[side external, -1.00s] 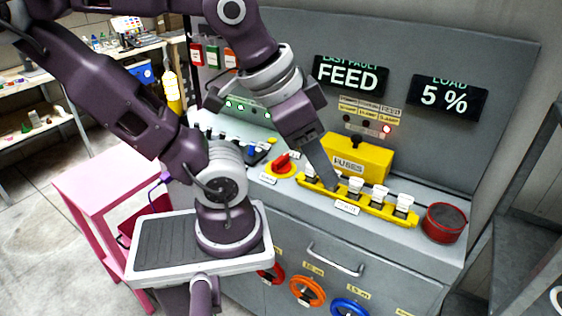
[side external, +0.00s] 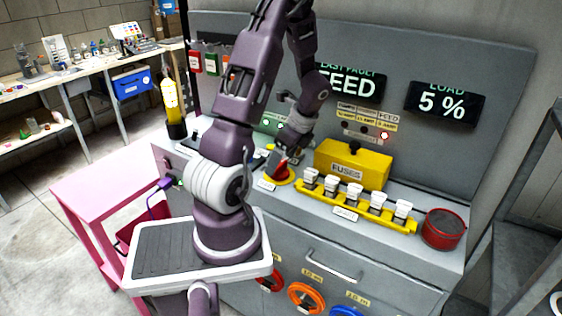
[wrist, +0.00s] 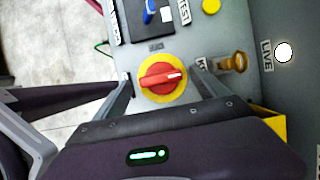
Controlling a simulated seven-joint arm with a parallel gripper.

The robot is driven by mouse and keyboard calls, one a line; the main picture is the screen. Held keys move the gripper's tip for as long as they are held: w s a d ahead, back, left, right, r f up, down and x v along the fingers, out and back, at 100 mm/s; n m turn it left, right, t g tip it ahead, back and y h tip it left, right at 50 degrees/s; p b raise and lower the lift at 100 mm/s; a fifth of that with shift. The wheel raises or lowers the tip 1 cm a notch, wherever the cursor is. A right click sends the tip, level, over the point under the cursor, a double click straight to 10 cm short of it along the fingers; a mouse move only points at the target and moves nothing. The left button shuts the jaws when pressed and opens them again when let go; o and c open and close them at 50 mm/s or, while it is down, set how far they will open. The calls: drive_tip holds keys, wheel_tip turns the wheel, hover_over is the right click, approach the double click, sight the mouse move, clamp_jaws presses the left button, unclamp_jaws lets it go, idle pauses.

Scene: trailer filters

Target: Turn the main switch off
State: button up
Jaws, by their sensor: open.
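The main switch is a red rotary knob (wrist: 162,77) on a round yellow plate (wrist: 157,97), seen in the wrist view with its handle lying roughly sideways across the picture. In the side view the red knob (side external: 282,169) is partly hidden by my gripper (side external: 283,160), which is down at it. In the wrist view the fingers of my gripper (wrist: 160,85) are spread wide, one on each side of the knob, with visible gaps. Nothing is held.
A yellow fuse box (side external: 352,165) and a yellow rail with several white fuses (side external: 343,193) stand to the right. A red round container (side external: 443,229) sits at the panel's right end. In the wrist view, a blue lever (wrist: 150,12) and a brass fitting (wrist: 236,63) are close by.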

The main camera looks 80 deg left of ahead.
drive_tip(key=shift+s+a+f, duration=0.15)
drive_tip(key=shift+f, duration=0.4)
drive_tip(key=c, duration=1.4)
drive_tip(key=shift+n, duration=0.3)
drive_tip(key=n+h, duration=0.1)
drive_tip(key=n, duration=0.2)
drive_tip(key=shift+a+n+g, duration=0.1)
drive_tip(key=shift+n+g, duration=0.3)
drive_tip(key=n+h, duration=0.2)
drive_tip(key=n, duration=0.2)
drive_tip(key=shift+a+n, duration=0.1)
drive_tip(key=shift+n, duration=0.2)
drive_tip(key=n+h, duration=0.2)
drive_tip(key=n, duration=0.2)
drive_tip(key=shift+a+n, duration=0.15)
drive_tip(key=shift+n, duration=0.15)
drive_tip(key=shift+a+n+t+h, duration=0.1)
drive_tip(key=shift+n+t+h, duration=0.45)
drive_tip(key=shift+n, duration=1.55)
